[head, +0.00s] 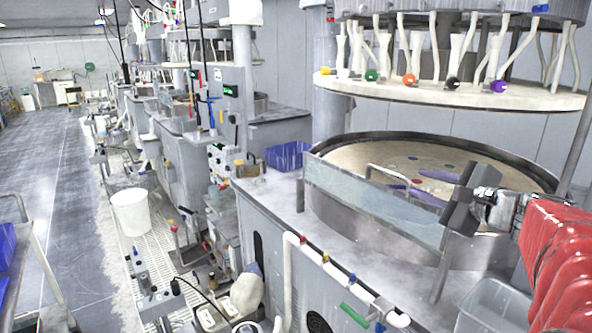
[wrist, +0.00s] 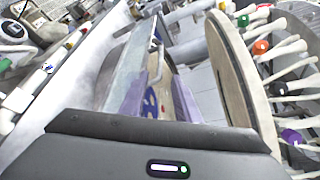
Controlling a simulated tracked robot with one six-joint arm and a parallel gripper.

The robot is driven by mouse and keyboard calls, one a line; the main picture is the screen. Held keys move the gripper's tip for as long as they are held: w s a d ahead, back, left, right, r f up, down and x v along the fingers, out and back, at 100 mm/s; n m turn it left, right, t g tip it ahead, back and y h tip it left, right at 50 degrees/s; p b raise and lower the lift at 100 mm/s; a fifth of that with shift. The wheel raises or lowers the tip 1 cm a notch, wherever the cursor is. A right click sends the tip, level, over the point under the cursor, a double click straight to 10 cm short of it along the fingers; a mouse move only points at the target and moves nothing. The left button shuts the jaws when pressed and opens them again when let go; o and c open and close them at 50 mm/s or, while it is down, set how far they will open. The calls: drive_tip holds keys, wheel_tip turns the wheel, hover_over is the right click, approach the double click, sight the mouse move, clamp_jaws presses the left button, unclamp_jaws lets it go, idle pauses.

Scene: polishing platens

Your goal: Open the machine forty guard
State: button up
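A clear, pale guard panel (head: 365,203) stands upright along the front of a round metal basin (head: 322,212). A bent metal handle (head: 385,172) rises at the guard's top edge. No machine number is readable. My gripper (head: 413,184) is over the basin's front, to the right of the handle, with its two purple fingers spread apart and nothing between their tips. In the wrist view my gripper (wrist: 148,82) points along the guard (wrist: 125,62), and the handle (wrist: 157,58) lies ahead, roughly in line with the gap. Contact with the handle cannot be made out.
A round upper plate (head: 450,92) with coloured knobs and pale hoses hangs above the basin. A blue bin (head: 287,156) sits on the counter to the left. White pipes with coloured valves (head: 325,258) run along the counter front. A grey tub (head: 493,303) is at lower right.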

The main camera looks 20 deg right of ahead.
sight(389, 175)
drive_tip(key=shift+w, duration=0.1)
drive_tip(key=x, duration=1.3)
drive_tip(key=shift+w+f, duration=0.15)
drive_tip(key=shift+w, duration=0.15)
drive_tip(key=shift+c, duration=0.4)
clamp_jaws()
drive_tip(key=shift+a, duration=0.3)
drive_tip(key=shift+s+d, duration=0.1)
drive_tip(key=shift+d, duration=0.2)
